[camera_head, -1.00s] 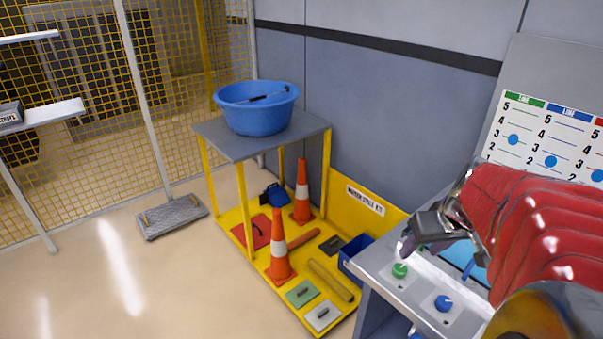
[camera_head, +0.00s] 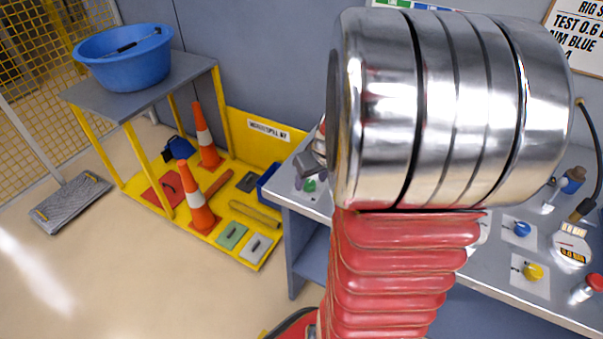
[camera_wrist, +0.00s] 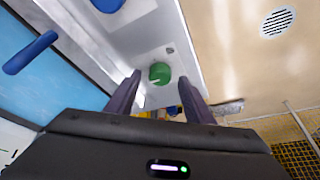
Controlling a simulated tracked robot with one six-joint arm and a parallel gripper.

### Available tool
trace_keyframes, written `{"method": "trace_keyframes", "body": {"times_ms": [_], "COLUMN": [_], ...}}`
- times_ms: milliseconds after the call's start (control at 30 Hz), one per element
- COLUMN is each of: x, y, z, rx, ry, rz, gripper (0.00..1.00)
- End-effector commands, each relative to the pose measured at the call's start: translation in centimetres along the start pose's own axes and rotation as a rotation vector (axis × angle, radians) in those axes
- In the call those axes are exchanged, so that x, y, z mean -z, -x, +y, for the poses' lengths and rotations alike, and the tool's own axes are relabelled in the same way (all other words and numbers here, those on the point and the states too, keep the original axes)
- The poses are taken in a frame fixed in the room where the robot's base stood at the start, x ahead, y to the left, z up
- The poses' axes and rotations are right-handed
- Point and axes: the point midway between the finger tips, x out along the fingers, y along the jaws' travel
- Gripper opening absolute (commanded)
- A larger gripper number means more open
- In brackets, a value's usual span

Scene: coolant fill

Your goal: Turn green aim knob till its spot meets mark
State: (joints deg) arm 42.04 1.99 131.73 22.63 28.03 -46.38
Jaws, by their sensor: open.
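The green knob (camera_wrist: 159,73) sits on a pale plate on the bench top, between and just beyond my fingertips in the wrist view. A short pale mark shows on its lower left edge. A small dark grey dot (camera_wrist: 170,49) lies on the plate, above and right of the knob. My gripper (camera_wrist: 160,86) is open, one finger to each side of the knob, with no contact visible. In the head view the green knob (camera_head: 310,185) shows beside my gripper (camera_head: 303,172), partly hidden by my arm.
A blue knob (camera_head: 522,229) and a yellow knob (camera_head: 533,271) sit farther right on the bench (camera_head: 500,292). A blue bar handle (camera_wrist: 30,52) stands near the bench's blue panel. A yellow spill tray (camera_head: 262,128) with cones lies left of the bench. My arm hides the bench middle.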

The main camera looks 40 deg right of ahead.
Motion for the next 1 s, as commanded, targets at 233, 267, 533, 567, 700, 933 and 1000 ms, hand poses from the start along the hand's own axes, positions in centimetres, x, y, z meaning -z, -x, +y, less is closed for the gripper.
{"method": "trace_keyframes", "body": {"times_ms": [233, 267, 533, 567, 700, 933, 1000], "x": [-0.07, -0.06, -0.05, -0.05, -0.05, -0.06, -0.05], "y": [-1.40, -1.44, -1.45, -1.45, -1.44, -1.43, -1.43], "z": [-0.01, -0.01, 0.01, 0.01, 0.02, 0.03, 0.04], "rx": [0.000, 0.000, -0.001, -0.001, -0.001, -0.001, -0.001], "ry": [0.001, 0.001, 0.000, 0.000, 0.000, 0.000, 0.000], "rz": [-0.001, -0.001, -0.001, -0.001, -0.001, -0.001, -0.001], "gripper": [0.48, 0.48, 0.46, 0.44, 0.34, 0.18, 0.13]}}
